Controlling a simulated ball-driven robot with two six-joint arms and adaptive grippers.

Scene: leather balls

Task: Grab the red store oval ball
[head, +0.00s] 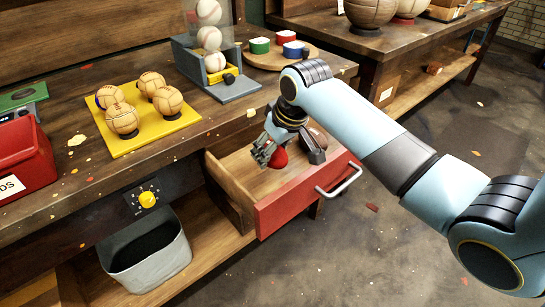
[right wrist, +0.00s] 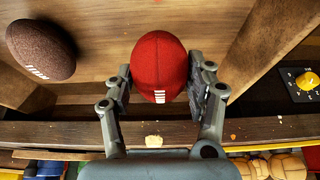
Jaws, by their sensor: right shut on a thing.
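The red oval ball (right wrist: 160,66) has white lace stripes and sits between the fingers of my right gripper (right wrist: 162,88) in the right wrist view. The fingers are shut on it from both sides. In the head view the red ball (head: 278,158) shows at my right gripper (head: 270,150), inside the open drawer (head: 300,192). A brown oval ball (right wrist: 40,50) with white laces lies apart from the gripper in the right wrist view; in the head view it is partly hidden behind my gripper. My left gripper is not in view.
The drawer has a red front and a metal handle (head: 340,181). On the bench above are a yellow mat (head: 150,140) with several leather balls, a baseball dispenser (head: 215,75) and a red box (head: 25,160). A grey bin (head: 148,262) stands below.

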